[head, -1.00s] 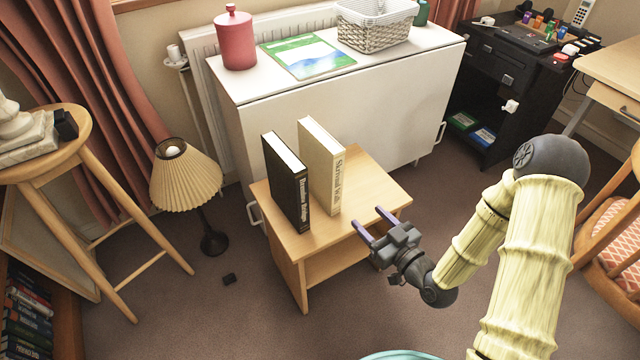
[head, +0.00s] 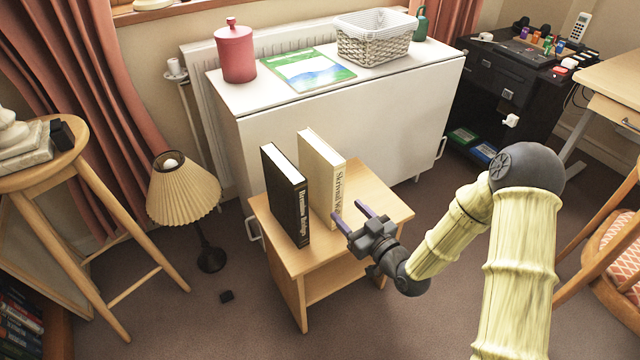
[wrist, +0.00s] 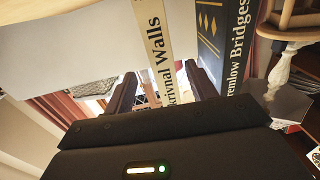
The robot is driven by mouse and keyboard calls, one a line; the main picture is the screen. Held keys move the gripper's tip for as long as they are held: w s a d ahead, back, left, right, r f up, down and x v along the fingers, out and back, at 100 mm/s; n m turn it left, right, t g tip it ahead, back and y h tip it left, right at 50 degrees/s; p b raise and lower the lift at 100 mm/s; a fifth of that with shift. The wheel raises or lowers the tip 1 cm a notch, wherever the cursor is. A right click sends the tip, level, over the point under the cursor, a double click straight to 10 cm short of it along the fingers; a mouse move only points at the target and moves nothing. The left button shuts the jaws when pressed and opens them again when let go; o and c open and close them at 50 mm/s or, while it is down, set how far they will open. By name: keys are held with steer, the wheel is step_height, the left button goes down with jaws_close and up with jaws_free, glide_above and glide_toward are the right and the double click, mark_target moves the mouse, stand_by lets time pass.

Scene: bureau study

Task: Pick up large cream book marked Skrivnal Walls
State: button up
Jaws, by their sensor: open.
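The large cream book (head: 322,175) stands upright on the small wooden side table, its spine towards me. Its spine (wrist: 168,45) reads "...krivnal Walls" in the wrist view, where it appears between my two fingers. My gripper (head: 350,213) is open and empty, in front of the lower part of the cream spine. In the head view its fingertips overlap the lower spine; I cannot tell whether they touch it. A black book (head: 286,195) marked "...remlow Bridges" stands upright to the left, with a narrow gap between the books.
The side table (head: 383,190) has bare top right of the books. Behind it stands a white cabinet (head: 400,125) with a red canister (head: 235,55) and a wicker basket (head: 375,45). A lamp (head: 185,190) stands on the floor at left.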

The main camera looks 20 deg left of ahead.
mark_target(339, 202)
steer(key=shift+b+x, duration=0.35)
steer(key=shift+x, duration=1.7)
steer(key=b+x, duration=0.2)
steer(key=x, duration=0.2)
steer(key=shift+w+a+f, duration=0.1)
steer(key=shift+a, duration=0.3)
steer(key=shift+w+a, duration=0.15)
jaws_close()
steer(key=shift+r, duration=0.25)
